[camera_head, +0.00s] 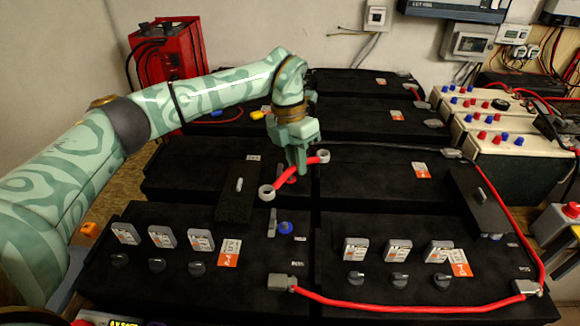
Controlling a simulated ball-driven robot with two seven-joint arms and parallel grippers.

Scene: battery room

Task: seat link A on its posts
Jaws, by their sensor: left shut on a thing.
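A short red link with a grey ring at each end, which I take to be link A (284,182), hangs slantwise above the black batteries. My left gripper (300,168) is shut on its middle from above. One ring (267,192) is at the near left, the other (323,157) at the far right. A grey upright post (272,222) and a blue-collared post (286,228) stand on the near left battery (180,280), just below the near ring in the picture. Whether either ring touches a post, I cannot tell. My right gripper is not in view.
A long red cable (400,307) runs along the front and right of the batteries. Black plates with grey handles lie left (238,195) and right (478,202).

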